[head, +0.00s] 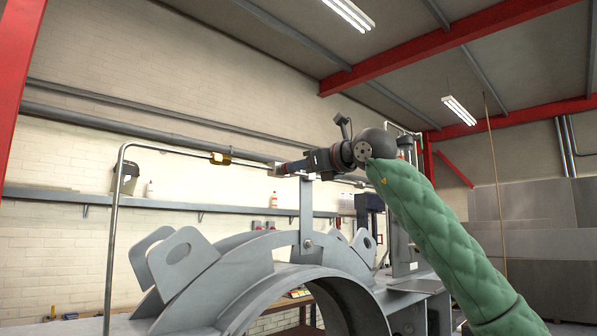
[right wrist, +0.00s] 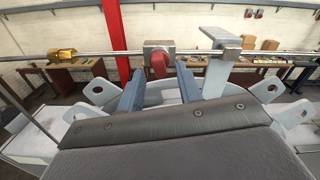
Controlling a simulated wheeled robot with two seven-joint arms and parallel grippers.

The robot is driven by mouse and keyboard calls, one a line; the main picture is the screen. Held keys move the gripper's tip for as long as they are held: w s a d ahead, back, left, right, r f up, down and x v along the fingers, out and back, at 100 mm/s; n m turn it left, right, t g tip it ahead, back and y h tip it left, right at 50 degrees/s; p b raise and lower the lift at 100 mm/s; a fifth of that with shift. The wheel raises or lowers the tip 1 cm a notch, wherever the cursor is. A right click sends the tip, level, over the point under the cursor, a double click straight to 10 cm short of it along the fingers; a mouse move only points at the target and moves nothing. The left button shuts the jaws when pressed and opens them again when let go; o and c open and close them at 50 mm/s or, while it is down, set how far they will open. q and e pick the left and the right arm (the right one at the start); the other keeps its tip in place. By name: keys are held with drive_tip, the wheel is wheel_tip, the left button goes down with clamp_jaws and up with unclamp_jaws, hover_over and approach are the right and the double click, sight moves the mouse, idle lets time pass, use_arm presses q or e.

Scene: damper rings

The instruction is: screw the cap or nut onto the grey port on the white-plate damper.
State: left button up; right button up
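The grey damper ring (head: 235,280) stands in front of me, with a thin pipe (head: 165,149) running above it. A grey block (right wrist: 158,45) sits on the pipe, and a red cap-like piece (right wrist: 159,65) shows at its near face. I cannot tell whether this piece is separate from the block. My right gripper (head: 281,169) is at the pipe, level with the block. In the right wrist view its two blue fingers (right wrist: 160,72) are apart, with the red piece between or just beyond their tips and gaps on both sides. My left gripper is not in view.
An upright flat bracket (head: 307,215) rises from the ring to the pipe. Lugs (head: 183,262) stick up from the ring. A wall shelf (head: 85,198) runs behind.

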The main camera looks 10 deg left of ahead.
drive_tip(key=b+v, duration=0.1)
drive_tip(key=v, duration=0.1)
drive_tip(key=shift+s+d, duration=0.2)
drive_tip(key=shift+d, duration=0.05)
drive_tip(key=shift+c, duration=0.4)
